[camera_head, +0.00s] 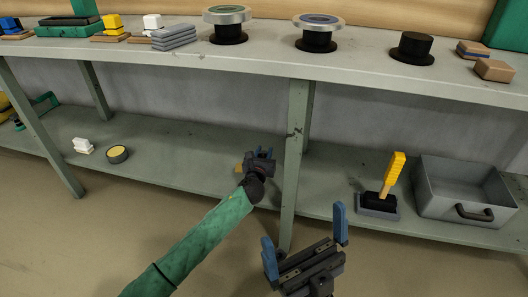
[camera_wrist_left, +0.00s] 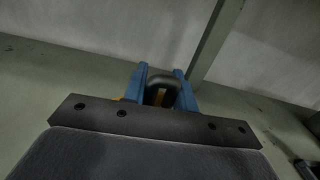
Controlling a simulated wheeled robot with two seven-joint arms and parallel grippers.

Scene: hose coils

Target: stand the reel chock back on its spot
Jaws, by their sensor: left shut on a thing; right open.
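My left gripper (camera_head: 262,154) is low at the lower shelf, left of the middle table leg. It is shut on a dark, rounded thing with some yellow (camera_wrist_left: 161,92), seen between the blue fingers in the left wrist view. An orange-yellow bit (camera_head: 239,168) shows beside the gripper in the head view. Most of the held thing is hidden, and I cannot tell for sure whether it is the reel chock. My right gripper (camera_head: 306,243) is open and empty, in front of the shelf. I cannot make out a marked spot for the chock.
The lower shelf (camera_head: 190,160) holds a white piece (camera_head: 82,145), a round yellow-topped tin (camera_head: 117,154), a yellow-handled brush (camera_head: 392,178) and a grey tray (camera_head: 425,190). A table leg (camera_head: 295,150) stands right of my left gripper. Reels and blocks stand on the upper bench (camera_head: 270,45).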

